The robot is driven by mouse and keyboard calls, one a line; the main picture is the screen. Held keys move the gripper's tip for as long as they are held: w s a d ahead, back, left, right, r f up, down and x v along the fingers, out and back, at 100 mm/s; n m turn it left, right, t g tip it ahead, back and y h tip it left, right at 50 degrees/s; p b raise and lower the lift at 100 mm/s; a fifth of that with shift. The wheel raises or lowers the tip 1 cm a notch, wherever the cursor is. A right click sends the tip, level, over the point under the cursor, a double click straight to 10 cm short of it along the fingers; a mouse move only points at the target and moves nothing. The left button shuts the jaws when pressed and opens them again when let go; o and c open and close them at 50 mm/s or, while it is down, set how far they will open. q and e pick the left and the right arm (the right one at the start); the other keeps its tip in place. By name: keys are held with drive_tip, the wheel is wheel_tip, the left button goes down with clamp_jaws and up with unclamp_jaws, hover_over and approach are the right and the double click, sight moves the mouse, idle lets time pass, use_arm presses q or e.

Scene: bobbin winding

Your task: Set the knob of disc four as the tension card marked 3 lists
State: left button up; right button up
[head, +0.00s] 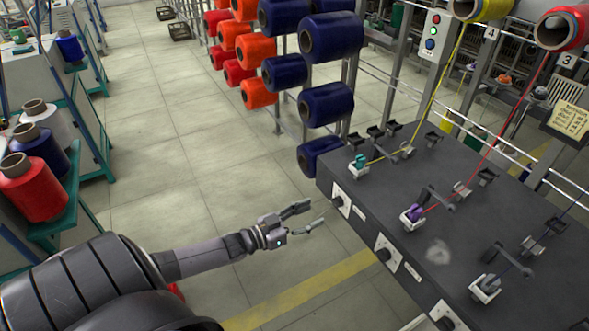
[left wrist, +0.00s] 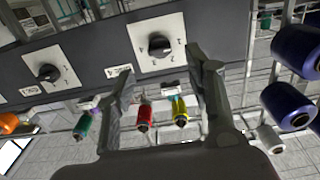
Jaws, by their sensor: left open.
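My left gripper (head: 309,219) is open and empty in the head view, just left of the dark bench's front face. The nearest knob (head: 338,201) sits on a white dial plate at that face's far end. In the left wrist view a black knob (left wrist: 158,44) on a white dial plate lies ahead between the open fingers (left wrist: 160,60), apart from them. A second knob (left wrist: 48,73) is to its left. The dial numbers and labels are too small to read surely. A cream card (head: 571,119) is at the right, its writing illegible. My right gripper is not in view.
Two more knobs (head: 383,254) and (head: 443,319) follow along the bench face. Yellow and red threads run to small fittings on the bench top (head: 390,200). Number plates 4 (head: 491,33) and 3 (head: 567,60) hang above.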

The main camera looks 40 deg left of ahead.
use_arm(q)
drive_tip(key=v, duration=0.5)
drive_tip(key=shift+s, duration=0.2)
drive_tip(key=s+f+n+g+y, duration=0.1)
drive_tip(key=s+f+g+y, duration=0.35)
drive_tip(key=f, duration=0.95)
drive_tip(key=s+f+n+g+y, duration=0.1)
drive_tip(key=s+f+g+y, duration=0.1)
drive_tip(key=s+f, duration=0.85)
drive_tip(key=s+d+f+g, duration=0.4)
drive_tip(key=s+d+f, duration=0.3)
drive_tip(key=s+f, duration=0.2)
drive_tip(key=s+d+f+g, duration=0.5)
drive_tip(key=s+d+f, duration=0.2)
drive_tip(key=s, duration=0.7)
wheel_tip(320, 180, down, 3)
drive_tip(key=shift+s+d+r+m, duration=0.1)
drive_tip(key=shift+s+d+m, duration=0.1)
drive_tip(key=shift+m, duration=0.2)
drive_tip(key=shift+g, duration=0.25)
drive_tip(key=shift+c, duration=0.5)
